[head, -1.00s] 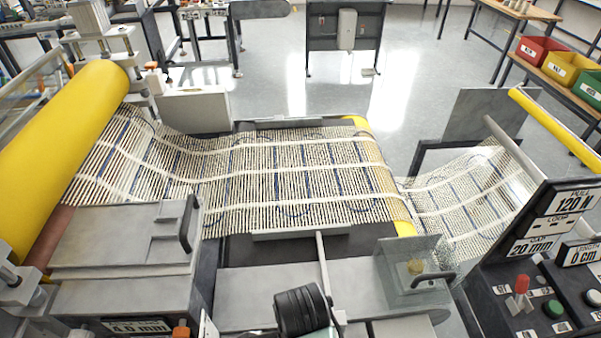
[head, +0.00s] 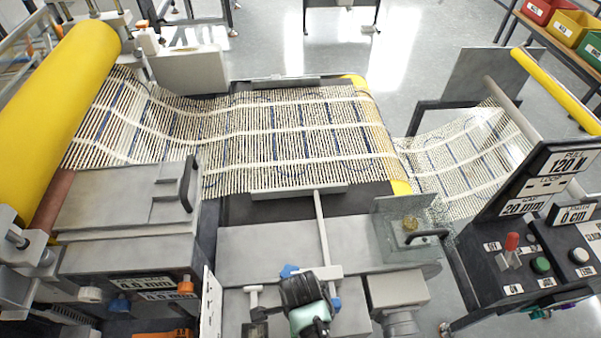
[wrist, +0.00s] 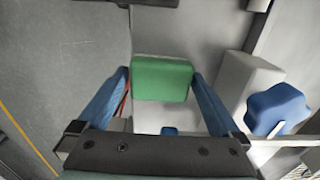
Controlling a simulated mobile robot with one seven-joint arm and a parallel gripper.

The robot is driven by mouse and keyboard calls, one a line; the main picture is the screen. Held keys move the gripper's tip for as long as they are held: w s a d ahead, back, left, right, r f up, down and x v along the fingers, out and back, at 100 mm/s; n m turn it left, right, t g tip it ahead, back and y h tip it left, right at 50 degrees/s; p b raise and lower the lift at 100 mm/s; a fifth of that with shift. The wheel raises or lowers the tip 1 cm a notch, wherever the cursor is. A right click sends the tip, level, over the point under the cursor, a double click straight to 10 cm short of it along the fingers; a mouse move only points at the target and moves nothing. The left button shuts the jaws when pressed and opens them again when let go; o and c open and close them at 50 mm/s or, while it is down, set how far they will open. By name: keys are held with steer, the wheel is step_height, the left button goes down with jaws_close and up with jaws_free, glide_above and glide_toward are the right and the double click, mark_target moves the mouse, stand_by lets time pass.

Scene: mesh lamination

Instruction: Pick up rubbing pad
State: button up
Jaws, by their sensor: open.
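A green block (wrist: 162,78), which looks like the rubbing pad, shows in the wrist view on a pale grey surface. My gripper (wrist: 160,74) is open, with one blue finger to the left of the block and one to the right. The block shows in the gap near the fingertips; I cannot tell whether either finger touches it. In the head view the block is not clearly seen, and my dark wrist covers part of the bench there.
A blue knob (wrist: 275,108) is close to the right finger in the wrist view. In the head view, striped mesh (head: 290,135) runs over the machine beyond the arm. A clear guard (head: 405,225) and a control panel (head: 530,255) stand to the right.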

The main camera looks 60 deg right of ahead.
steer(key=shift+c, duration=0.2)
steer(key=c, duration=1.1)
step_height(320, 180, up, 10)
steer(key=shift+r, duration=0.1)
